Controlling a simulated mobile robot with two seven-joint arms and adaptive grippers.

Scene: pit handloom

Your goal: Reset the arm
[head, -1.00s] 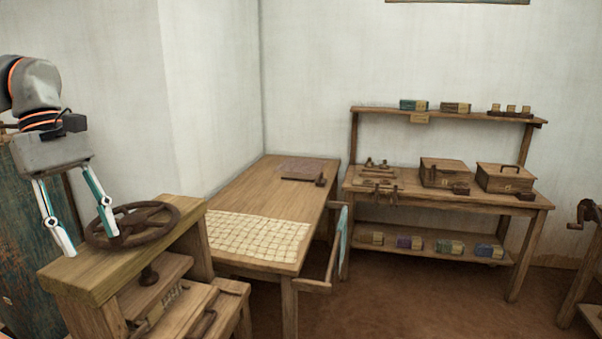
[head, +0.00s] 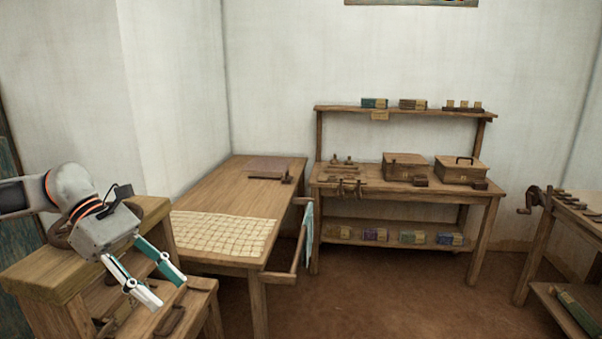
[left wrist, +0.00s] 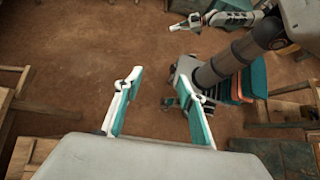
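My left gripper (head: 168,293) is at the lower left of the head view, pointing down and to the right. Its two fingers are spread apart with nothing between them. It is in front of the wooden stand (head: 45,272) with the dark handwheel, which my arm now mostly hides. In the left wrist view the same open fingers (left wrist: 160,80) show above the brown floor. My right gripper (left wrist: 184,24) shows small at the top of the left wrist view; its finger gap is too small to judge. It is outside the head view.
A wooden table (head: 215,190) with a pale gridded sheet (head: 225,234) stands right of my left gripper. A shelf bench (head: 400,195) with wooden boxes (head: 405,167) is against the back wall. Another bench (head: 570,215) is at the right. Floor between them is clear.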

